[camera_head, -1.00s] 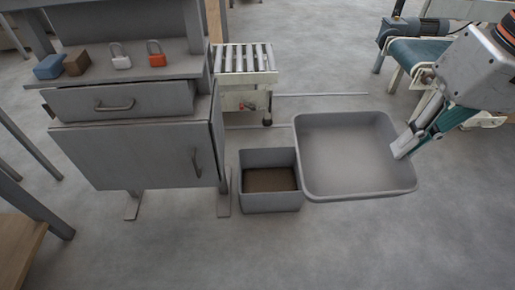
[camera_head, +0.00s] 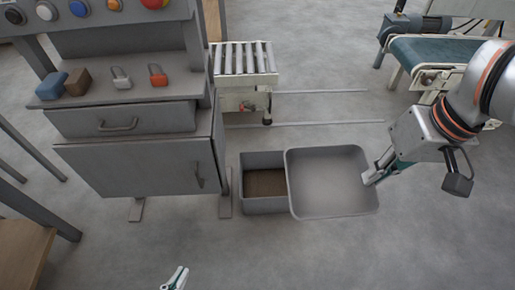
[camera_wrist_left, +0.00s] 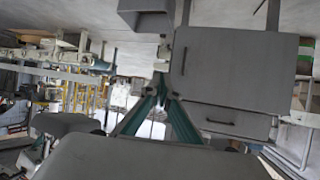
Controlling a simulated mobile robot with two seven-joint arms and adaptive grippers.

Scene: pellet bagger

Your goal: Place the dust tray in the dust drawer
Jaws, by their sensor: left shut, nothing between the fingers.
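A wide, shallow grey tray (camera_head: 330,185) hangs right of the cabinet. My right gripper (camera_head: 372,176) is shut on its right rim. The tray's left edge overlaps the view of a grey open box (camera_head: 250,205) with a brown bottom on the floor; I cannot tell if they touch. The grey cabinet has a closed drawer (camera_head: 150,119) with a bar handle, above a closed door (camera_head: 150,165). My left gripper (camera_head: 176,279) is shut and empty at the bottom edge, well away from the cabinet. Its fingers (camera_wrist_left: 161,72) also show in the left wrist view.
Blue and brown blocks (camera_head: 52,84) and padlocks (camera_head: 158,76) lie on the cabinet's shelf, under coloured buttons (camera_head: 79,8). A roller stand (camera_head: 243,62) is behind the box, a belt conveyor (camera_head: 430,50) at the back right. A wooden table (camera_head: 22,250) is at the lower left. Front floor is clear.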

